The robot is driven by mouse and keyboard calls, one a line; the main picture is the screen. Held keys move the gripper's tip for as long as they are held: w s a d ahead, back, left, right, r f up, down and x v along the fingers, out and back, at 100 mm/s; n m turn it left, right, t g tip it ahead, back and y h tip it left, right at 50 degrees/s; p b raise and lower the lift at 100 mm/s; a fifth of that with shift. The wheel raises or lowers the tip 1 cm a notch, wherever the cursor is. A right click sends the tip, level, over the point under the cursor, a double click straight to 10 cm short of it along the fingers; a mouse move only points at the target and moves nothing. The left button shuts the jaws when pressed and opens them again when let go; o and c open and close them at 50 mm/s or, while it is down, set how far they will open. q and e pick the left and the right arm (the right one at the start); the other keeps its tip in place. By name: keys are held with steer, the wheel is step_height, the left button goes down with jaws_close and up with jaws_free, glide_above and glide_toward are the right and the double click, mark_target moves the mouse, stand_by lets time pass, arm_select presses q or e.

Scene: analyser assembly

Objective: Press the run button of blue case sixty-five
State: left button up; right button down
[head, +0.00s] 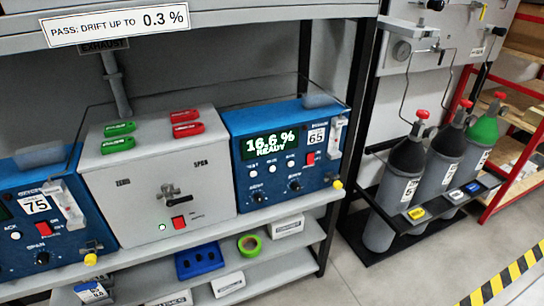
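Blue case sixty-five (240,197) stands on the shelf at the middle right. Its white label (317,136) reads 65. Its display (268,144) reads 16.6 % and READY in pale green. Under the display is a row of three small white buttons (271,169); their captions are too small to read, so I cannot tell which is the run button. Two black knobs (294,185) sit below them. A red rocker switch (311,159) is to the right. Neither of my grippers is in view.
A grey box (140,205) with red and green clips on top stands left of the case. Blue case 75 (20,265) is further left. Gas cylinders (440,175) stand in a rack at right. An upper shelf (250,12) overhangs; the floor in front is clear.

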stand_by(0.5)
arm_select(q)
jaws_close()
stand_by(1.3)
